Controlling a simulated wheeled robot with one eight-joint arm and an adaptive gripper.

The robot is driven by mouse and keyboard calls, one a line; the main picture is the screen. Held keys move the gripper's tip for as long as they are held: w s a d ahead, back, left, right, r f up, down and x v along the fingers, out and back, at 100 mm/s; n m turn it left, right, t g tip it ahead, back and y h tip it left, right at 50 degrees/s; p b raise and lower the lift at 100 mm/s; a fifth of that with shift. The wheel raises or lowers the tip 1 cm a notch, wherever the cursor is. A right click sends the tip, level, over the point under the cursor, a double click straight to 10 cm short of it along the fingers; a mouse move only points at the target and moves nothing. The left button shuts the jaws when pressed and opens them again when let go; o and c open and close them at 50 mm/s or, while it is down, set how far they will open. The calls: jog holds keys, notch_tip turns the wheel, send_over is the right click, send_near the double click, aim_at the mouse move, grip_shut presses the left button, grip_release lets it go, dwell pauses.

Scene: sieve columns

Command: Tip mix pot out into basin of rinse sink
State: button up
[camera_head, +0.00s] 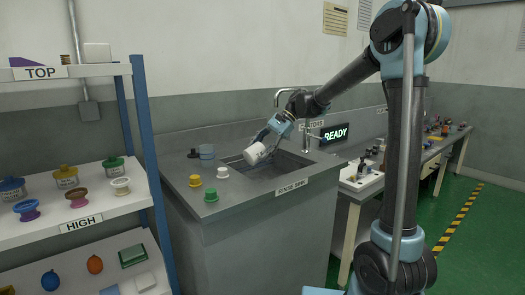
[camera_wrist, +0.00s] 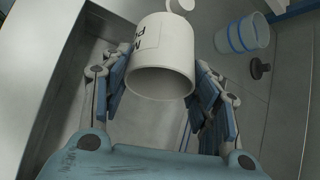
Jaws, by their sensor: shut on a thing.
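The white mix pot (camera_head: 256,153) is tilted well over above the basin (camera_head: 290,163) of the rinse sink (camera_head: 265,215). My gripper (camera_head: 266,139) is shut on it. In the wrist view the pot (camera_wrist: 165,45) sits between the two fingers of my gripper (camera_wrist: 160,85), with part of a black-lettered label showing. Its round end facing the wrist camera looks grey and smooth; I cannot tell whether anything is inside. No stream or spill shows below it. Part of the basin is hidden behind the pot and gripper.
On the counter left of the basin stand a blue-banded beaker (camera_wrist: 243,35), a dark knob (camera_wrist: 260,68), and small white (camera_head: 222,172), yellow (camera_head: 195,180) and green (camera_head: 211,195) pieces. A tap (camera_head: 290,92) rises behind. A loaded shelf (camera_head: 100,205) stands left.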

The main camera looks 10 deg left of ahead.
aim_at(255, 146)
jog(key=t+h, duration=0.1)
jog(key=s+a+t+h, duration=0.1)
jog(key=r+t+h, duration=0.1)
jog(key=t, duration=0.1)
jog(key=shift+s+a+n+h, duration=0.2)
jog(key=shift+s+n+h, duration=0.1)
jog(key=t+h, duration=0.2)
jog(key=t, duration=0.1)
jog(key=t+h, duration=0.1)
jog(key=h, duration=0.1)
jog(key=shift+s+a+n+t, duration=0.25)
jog(key=shift+s+n+t, duration=0.05)
jog(key=shift+t, duration=0.1)
jog(key=shift+t+h, duration=0.8)
jog(key=shift+t, duration=0.1)
